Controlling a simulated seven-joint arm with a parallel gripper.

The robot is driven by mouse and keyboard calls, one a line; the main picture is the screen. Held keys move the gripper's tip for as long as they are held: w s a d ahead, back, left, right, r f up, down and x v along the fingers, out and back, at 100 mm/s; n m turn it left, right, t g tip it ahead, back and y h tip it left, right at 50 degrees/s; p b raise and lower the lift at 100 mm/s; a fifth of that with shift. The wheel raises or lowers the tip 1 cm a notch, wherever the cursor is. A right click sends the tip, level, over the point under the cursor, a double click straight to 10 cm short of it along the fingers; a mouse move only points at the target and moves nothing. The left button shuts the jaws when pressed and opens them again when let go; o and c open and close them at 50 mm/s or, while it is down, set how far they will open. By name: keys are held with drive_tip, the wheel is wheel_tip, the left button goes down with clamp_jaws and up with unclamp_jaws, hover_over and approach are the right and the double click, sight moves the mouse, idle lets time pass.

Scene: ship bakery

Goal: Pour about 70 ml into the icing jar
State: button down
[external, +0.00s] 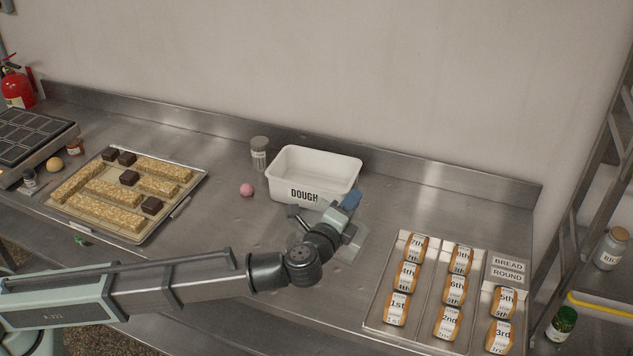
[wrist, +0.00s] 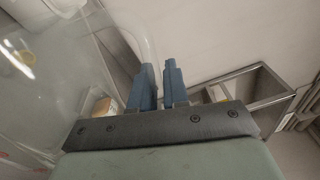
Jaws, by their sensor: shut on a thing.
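My gripper (external: 349,203) is in front of the white dough tub, above the steel counter. In the wrist view its two blue fingers (wrist: 160,86) are close together on the edge or handle of a clear, see-through vessel (wrist: 75,75). This vessel looks like a jug and fills the left of that view. In the external view it shows only faintly around my gripper, partly hidden by my arm; its tilt and any liquid level cannot be told. A small jar with a grey lid (external: 260,154) stands left of the tub. Its label is unreadable, so I cannot tell whether it is the icing jar.
The dough tub (external: 290,187) stands near the back wall. A pink ball (external: 246,190) lies left of it. A tray of bars (external: 182,207) is at left. A divided tray (external: 377,304) of labelled loaves is at right. A rack (external: 590,160) stands far right.

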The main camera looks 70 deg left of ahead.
sight(365, 227)
drive_tip(key=shift+s+a+r, duration=0.1)
drive_tip(key=shift+r, duration=0.05)
idle(0.3)
drive_tip(key=shift+m, duration=0.9)
drive_tip(key=w+d+f, duration=0.2)
drive_tip(key=d, duration=0.1)
drive_tip(key=shift+w+d+f, duration=0.1)
drive_tip(key=shift+w+f, duration=0.05)
drive_tip(key=shift+w, duration=0.15)
drive_tip(key=shift+w+d+f+m, duration=0.3)
drive_tip(key=shift+d+f+m, duration=0.1)
drive_tip(key=shift+f+m, duration=0.35)
drive_tip(key=shift+w+d+f+m, duration=0.25)
drive_tip(key=shift+d+f+m, duration=0.2)
drive_tip(key=shift+f+m, duration=0.3)
drive_tip(key=shift+w+d+f+m, duration=0.3)
drive_tip(key=shift+d+f+m, duration=0.1)
drive_tip(key=shift+f+m, duration=0.35)
